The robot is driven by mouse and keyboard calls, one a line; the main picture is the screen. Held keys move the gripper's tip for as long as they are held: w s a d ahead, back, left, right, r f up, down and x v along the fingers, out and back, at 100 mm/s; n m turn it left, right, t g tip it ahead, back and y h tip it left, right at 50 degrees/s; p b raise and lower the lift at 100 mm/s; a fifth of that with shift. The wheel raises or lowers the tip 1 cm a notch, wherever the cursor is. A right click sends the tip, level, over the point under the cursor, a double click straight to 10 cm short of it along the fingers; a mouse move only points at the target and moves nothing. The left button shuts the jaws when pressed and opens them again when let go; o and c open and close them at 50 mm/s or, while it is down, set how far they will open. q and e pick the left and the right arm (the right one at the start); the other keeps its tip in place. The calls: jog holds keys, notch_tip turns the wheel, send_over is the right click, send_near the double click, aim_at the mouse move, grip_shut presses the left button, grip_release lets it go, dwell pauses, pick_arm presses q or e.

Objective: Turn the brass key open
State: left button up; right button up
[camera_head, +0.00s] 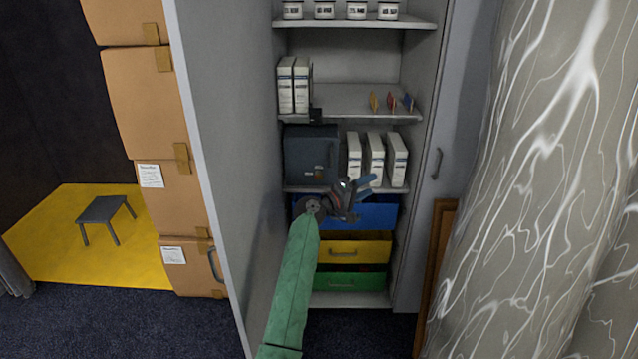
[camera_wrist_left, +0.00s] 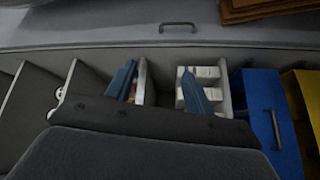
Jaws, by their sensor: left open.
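A dark grey box (camera_head: 303,150) stands on the middle shelf of the open cabinet, with small marks low on its front. A small orange-brown spot shows there, but I cannot tell whether it is the brass key. My left gripper (camera_head: 372,182) is open and empty, in front of the shelf edge, right of and below the dark box. In the left wrist view its two blue fingers (camera_wrist_left: 158,72) are spread apart, pointing into the cabinet toward white boxes (camera_wrist_left: 207,75). My right gripper is not in view.
White boxes (camera_head: 375,155) stand right of the dark box. Blue (camera_head: 380,212), yellow (camera_head: 374,250) and green (camera_head: 357,281) drawers sit below. The cabinet's side panel (camera_head: 225,130) rises at left, a marbled column (camera_head: 540,180) at right. Jars (camera_head: 356,10) stand on the top shelf.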

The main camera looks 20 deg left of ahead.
aim_at(319, 177)
pick_arm(q)
jog(key=w+a+f+n+t+y, duration=0.2)
jog(key=w+a+n+t+y, duration=0.65)
jog(key=n, duration=0.85)
jog(key=w+a+f+n+g+y, duration=0.5)
jog(key=a+f+n+y, duration=0.6)
jog(key=n, duration=0.5)
jog(key=shift+h, duration=0.85)
jog(key=w, duration=0.1)
jog(key=w+f+b, duration=0.1)
jog(key=w, duration=0.1)
jog(key=w+b, duration=0.1)
jog(key=w, duration=0.1)
jog(key=shift+w+a+f, duration=0.15)
jog(key=shift+w+a, duration=0.1)
jog(key=shift+a, duration=0.05)
jog(key=shift+w+a+b, duration=0.2)
jog(key=shift+w+b, duration=0.3)
jog(key=shift+w, duration=0.15)
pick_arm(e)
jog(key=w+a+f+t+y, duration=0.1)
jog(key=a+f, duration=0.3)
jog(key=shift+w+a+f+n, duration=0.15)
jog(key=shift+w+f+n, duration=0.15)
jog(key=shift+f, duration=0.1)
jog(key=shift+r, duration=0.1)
pick_arm(q)
jog(key=c, duration=1)
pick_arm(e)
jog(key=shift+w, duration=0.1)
